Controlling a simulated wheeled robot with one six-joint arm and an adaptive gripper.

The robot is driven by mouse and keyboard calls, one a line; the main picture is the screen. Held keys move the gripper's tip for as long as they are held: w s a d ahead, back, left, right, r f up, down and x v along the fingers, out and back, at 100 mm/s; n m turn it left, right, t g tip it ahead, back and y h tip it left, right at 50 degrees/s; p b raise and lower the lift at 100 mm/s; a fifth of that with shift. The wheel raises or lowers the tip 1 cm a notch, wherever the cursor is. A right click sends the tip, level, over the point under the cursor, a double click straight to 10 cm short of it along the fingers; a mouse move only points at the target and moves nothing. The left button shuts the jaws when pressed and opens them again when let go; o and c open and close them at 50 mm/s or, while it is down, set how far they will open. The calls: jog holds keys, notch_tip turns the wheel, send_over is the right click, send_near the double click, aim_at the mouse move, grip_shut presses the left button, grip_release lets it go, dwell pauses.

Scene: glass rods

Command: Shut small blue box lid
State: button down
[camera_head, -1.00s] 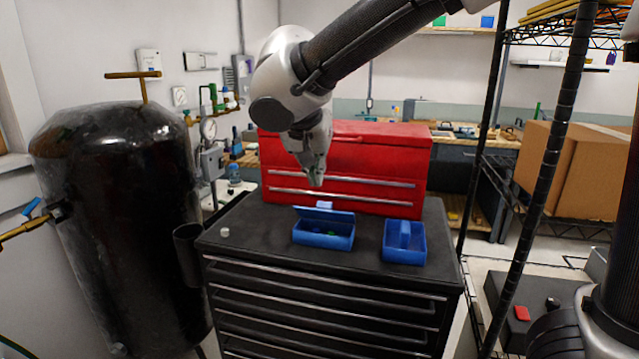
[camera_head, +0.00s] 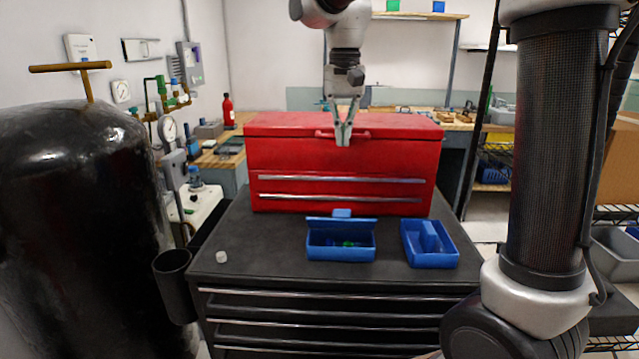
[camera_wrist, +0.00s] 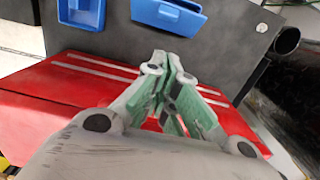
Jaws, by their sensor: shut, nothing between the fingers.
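The small blue box (camera_head: 341,253) stands on the black cabinet top, with small green and blue items inside. Its lid (camera_head: 325,224) is open, raised and tilted at the back edge. A blue tab shows behind the lid. The lid side also shows at the top of the wrist view (camera_wrist: 150,14). My gripper (camera_head: 343,142) hangs above and behind the box, in front of the red toolbox's upper part in the picture. Its fingers are together and empty, apart from the lid. The gripper also shows in the wrist view (camera_wrist: 172,62), pointing toward the box.
An open blue tray with a raised middle part (camera_head: 446,258) is right of the box. The red toolbox (camera_head: 290,155) stands close behind both. A small white cap (camera_head: 221,257) lies at left, with bare cabinet top between it and the box. A black tank (camera_head: 80,210) is far left.

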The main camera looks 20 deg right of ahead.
aim_at(341, 219)
jog(key=s+f, duration=0.1)
jog(key=f, duration=0.3)
jog(key=s+f, duration=0.1)
jog(key=f, duration=0.3)
jog(key=s+a+f, duration=0.1)
jog(key=f, duration=0.3)
jog(key=shift+s+f, duration=0.15)
jog(key=shift+f, duration=0.15)
jog(key=shift+a, duration=0.1)
